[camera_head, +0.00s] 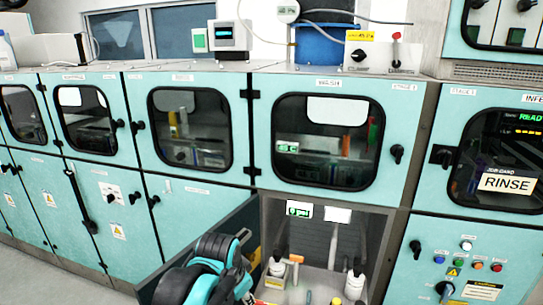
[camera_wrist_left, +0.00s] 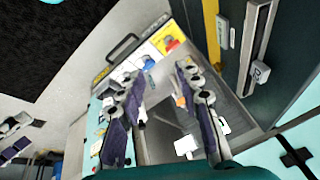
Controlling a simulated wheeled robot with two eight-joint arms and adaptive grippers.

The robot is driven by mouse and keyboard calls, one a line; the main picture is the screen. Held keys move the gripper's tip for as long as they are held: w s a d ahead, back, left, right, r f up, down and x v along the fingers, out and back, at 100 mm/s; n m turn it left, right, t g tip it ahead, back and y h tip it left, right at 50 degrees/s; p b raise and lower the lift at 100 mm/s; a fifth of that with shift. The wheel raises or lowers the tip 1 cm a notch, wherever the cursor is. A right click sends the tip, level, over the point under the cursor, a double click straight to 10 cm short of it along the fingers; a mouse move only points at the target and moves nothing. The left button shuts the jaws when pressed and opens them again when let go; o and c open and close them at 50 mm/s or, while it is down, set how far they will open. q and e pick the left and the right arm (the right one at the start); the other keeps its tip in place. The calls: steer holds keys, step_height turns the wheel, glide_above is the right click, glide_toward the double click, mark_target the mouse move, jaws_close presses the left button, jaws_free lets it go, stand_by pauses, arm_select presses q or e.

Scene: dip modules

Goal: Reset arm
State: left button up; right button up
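My left arm (camera_head: 205,272) reaches up from the bottom of the head view, beside the open lower compartment (camera_head: 322,215) under the module marked WASH (camera_head: 330,140). In the left wrist view my left gripper (camera_wrist_left: 161,75) has its two dark fingers spread apart. Nothing shows gripped between them; small items and a surface lie beyond. In the head view the arm's own links hide most of this gripper. My right gripper is not in view.
A dark open panel (camera_head: 205,237) stands left of the compartment. Inside are two white bottles (camera_head: 275,271) (camera_head: 354,284) and an orange-topped tool (camera_head: 296,261). The module marked RINSE (camera_head: 507,184) is at right. Closed teal cabinets (camera_head: 85,185) line the left; grey floor (camera_head: 35,285) lies before them.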

arm_select(q)
steer(key=s+a+f+n+t+y, duration=0.1)
steer(key=s+a+f+n+t, duration=0.2)
steer(key=s, duration=1)
steer(key=a+f+n, duration=0.2)
steer(key=a+n, duration=0.3)
steer(key=a, duration=0.2)
steer(key=shift+s+n, duration=0.3)
steer(key=shift+s, duration=0.05)
steer(key=shift+a, duration=0.1)
